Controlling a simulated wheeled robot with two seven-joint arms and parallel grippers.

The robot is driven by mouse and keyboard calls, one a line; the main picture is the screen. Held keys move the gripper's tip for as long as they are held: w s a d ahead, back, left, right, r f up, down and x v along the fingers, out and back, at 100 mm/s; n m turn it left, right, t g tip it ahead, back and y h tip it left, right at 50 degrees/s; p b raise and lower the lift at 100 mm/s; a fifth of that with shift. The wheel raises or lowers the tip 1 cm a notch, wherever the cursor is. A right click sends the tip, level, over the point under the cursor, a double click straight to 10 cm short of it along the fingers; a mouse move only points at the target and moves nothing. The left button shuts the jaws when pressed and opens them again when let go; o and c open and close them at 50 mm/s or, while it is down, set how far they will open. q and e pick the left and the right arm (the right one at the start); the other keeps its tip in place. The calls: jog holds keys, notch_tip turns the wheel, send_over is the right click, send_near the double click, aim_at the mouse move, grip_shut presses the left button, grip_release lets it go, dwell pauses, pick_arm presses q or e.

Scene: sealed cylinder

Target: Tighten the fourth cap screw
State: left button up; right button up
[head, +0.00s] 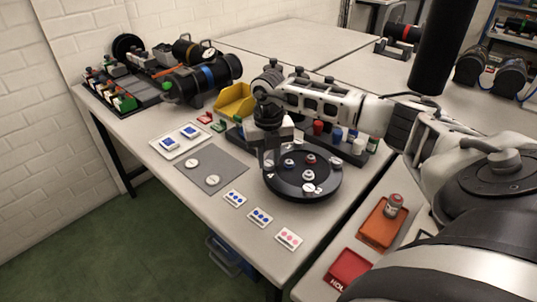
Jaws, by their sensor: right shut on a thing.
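A round black cylinder cover (324,184) lies on the table in the head view, with several small capped screws on its face. One has a red top (310,159), one has a blue top (289,163), and a pale one (308,188) sits near the front rim. My right gripper (268,158) reaches in from the right and points down at the cover's left edge. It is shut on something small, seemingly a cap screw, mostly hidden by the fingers. Whether that screw is fully seated cannot be told. My left gripper is not in view.
A grey mat (212,184) with two pale discs, a white tray (180,141) with blue-marked pieces, and dotted cards (260,217) lie left and front. A yellow bin (236,100) and a black cylinder (203,80) stand behind. An orange tray (376,228) holds a small jar.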

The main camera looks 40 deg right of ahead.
aim_at(269, 163)
jog(key=shift+w+d+r, duration=0.15)
jog(key=shift+r, duration=0.15)
jog(key=o, duration=1)
jog(key=shift+f, duration=0.1)
notch_tip(269, 163, up, 16)
jog(key=b, duration=0.1)
jog(key=shift+s+f, duration=0.1)
jog(key=shift+s, duration=0.15)
